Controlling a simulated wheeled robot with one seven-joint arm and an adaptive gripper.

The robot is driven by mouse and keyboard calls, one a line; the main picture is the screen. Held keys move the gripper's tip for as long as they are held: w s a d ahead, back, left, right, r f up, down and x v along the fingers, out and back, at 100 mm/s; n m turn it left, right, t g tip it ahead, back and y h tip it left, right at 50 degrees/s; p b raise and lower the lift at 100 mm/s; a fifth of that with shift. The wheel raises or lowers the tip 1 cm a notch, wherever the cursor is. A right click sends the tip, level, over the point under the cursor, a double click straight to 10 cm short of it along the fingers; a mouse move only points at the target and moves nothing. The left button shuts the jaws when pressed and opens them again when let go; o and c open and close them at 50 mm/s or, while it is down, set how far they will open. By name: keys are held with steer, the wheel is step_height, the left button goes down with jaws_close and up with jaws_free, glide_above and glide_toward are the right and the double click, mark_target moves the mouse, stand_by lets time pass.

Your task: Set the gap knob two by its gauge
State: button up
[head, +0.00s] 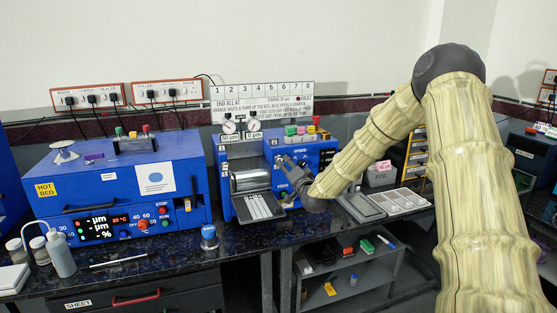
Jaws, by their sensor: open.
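A blue roller press (240,165) stands on the dark counter, with a metal roller (250,180) and a striped plate in front of it. Two dial gauges stand on top: a left gauge (229,127) and a right gauge (253,125); their needles are too small to read. A label 2 (275,142) marks the right side of the press front. My gripper (284,163) is open, with its fingers at the press front just below that label. It hides the area there, so I cannot make out gap knob two or whether the fingers touch it.
A blue hot-bed machine (120,190) stands to the left, with bottles (60,252) at its far left. A blue-topped jar (209,237) stands between the machines. A sign (262,103) stands behind the gauges.

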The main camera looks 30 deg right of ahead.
mark_target(281, 159)
steer(key=x, duration=0.3)
steer(key=p+x, duration=0.1)
steer(key=x, duration=0.2)
steer(key=p+x, duration=0.1)
steer(key=x, duration=0.3)
steer(key=shift+d+f, duration=0.2)
steer(key=shift+f, duration=0.05)
steer(key=shift+c, duration=0.5)
steer(key=c, duration=0.9)
steer(key=shift+d, duration=0.15)
steer(key=shift+c, duration=0.2)
